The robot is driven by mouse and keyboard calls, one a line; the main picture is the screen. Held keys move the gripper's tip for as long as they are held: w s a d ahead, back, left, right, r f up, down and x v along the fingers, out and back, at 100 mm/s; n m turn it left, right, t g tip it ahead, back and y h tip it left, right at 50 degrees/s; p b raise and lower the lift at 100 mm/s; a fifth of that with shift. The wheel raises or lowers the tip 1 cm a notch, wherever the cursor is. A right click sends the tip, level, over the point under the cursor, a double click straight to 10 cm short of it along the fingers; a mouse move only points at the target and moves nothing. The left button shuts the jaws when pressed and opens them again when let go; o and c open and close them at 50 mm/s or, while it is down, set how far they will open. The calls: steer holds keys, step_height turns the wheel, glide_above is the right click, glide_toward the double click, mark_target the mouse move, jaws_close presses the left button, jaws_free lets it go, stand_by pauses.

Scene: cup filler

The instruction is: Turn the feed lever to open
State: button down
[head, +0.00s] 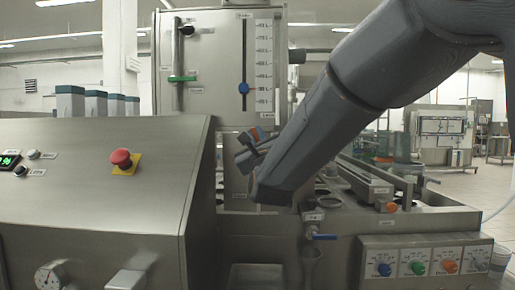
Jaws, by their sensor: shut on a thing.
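My gripper (252,146) is at the front of the steel filler column, below the upright scale panel. It is shut on a small part there, seemingly the feed lever. The fingers and wrist hide most of that part, so its angle cannot be told. Small orange and blue patches show at the fingers. My grey arm comes down from the upper right. A green-handled lever (182,78) lies level on the panel at the upper left, apart from my gripper. The small labels are too blurred to read.
A sloped steel console (90,185) with a red emergency button (121,158) stands at the left. A blue slider (243,88) sits on the scale above my gripper. A blue valve handle (323,237) is below. A knob panel (425,262) is at the lower right.

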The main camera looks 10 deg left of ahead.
steer(key=shift+d+m+b, duration=0.15)
steer(key=shift+m+b, duration=0.35)
steer(key=c, duration=1.8)
jaws_free()
steer(key=shift+s, duration=0.1)
steer(key=b+v, duration=0.1)
steer(key=v, duration=0.6)
steer(key=shift+s+f, duration=0.15)
steer(key=shift+s, duration=0.1)
